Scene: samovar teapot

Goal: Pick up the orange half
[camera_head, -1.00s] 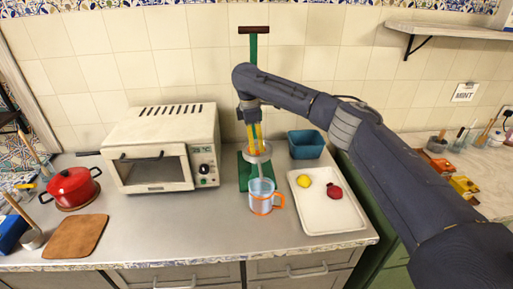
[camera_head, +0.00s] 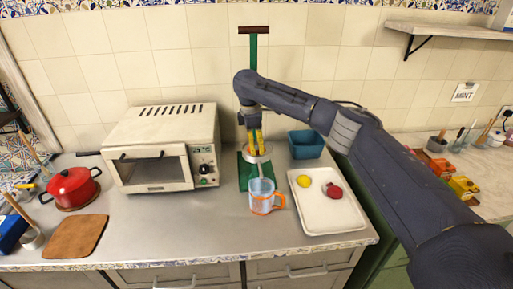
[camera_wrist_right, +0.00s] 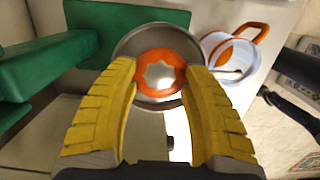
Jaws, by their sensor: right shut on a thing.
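The orange half (camera_wrist_right: 148,88) shows in the right wrist view as an orange ring with a pale, star-shaped centre. It lies over the round metal cup (camera_wrist_right: 122,48) of the green juicer press (camera_head: 253,57). My right gripper (camera_wrist_right: 163,78) has its yellow fingers on either side of the orange half, shut on it. In the head view the right gripper (camera_head: 257,150) points down at the metal cup, and the fruit is too hidden to make out. My left gripper is not in view.
A clear jug (camera_head: 262,190) with an orange handle stands below the metal cup. A white tray (camera_head: 330,218) with a lemon (camera_head: 305,184) and a dark red fruit (camera_head: 334,191) is on the right. A blue bin (camera_head: 306,146) is behind it. A toaster oven (camera_head: 150,148) stands left.

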